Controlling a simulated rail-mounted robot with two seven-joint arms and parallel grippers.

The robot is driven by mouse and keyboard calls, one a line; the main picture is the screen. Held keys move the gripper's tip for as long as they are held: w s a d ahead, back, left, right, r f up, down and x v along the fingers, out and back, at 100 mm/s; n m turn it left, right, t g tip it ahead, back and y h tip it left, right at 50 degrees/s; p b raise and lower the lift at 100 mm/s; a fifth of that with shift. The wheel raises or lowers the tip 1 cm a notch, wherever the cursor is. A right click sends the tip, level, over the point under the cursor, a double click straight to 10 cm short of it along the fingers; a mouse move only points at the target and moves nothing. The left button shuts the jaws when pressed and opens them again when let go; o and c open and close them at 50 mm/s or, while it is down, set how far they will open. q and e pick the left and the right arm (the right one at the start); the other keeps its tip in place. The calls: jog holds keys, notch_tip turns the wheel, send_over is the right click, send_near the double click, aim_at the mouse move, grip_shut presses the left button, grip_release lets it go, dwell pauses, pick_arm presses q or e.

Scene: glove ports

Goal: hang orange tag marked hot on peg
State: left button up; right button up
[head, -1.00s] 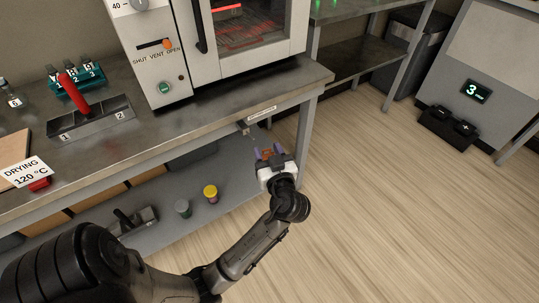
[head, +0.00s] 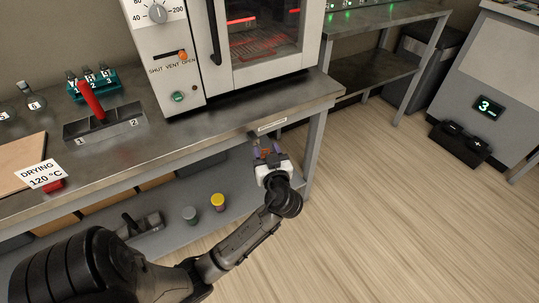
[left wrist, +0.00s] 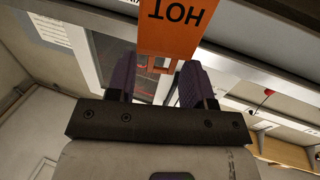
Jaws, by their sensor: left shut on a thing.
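The orange tag (left wrist: 172,28), with HOT upside down in the left wrist view, is held between the purple fingers of my left gripper (head: 267,153). In the head view the tag is small and mostly hidden by the gripper. The gripper is shut on it, just in front of and below the bench's front edge. A small peg (head: 254,137) seems to stick out at that edge, under a white label (head: 271,125), a little up and left of the gripper. The tag appears apart from the peg. My right gripper is not in view.
The oven (head: 232,45) stands on the metal bench (head: 165,135) above. A bench leg (head: 314,150) stands right of the gripper.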

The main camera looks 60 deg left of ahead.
pick_arm(q)
jog(key=shift+a+f, duration=0.1)
jog(key=shift+a, duration=0.95)
grip_shut()
jog(key=shift+a+f+b, duration=0.3)
jog(key=shift+a+b, duration=0.05)
jog(key=shift+a, duration=0.35)
jog(key=shift+f, duration=0.2)
jog(key=shift+f, duration=0.1)
jog(key=o, duration=0.6)
grip_release()
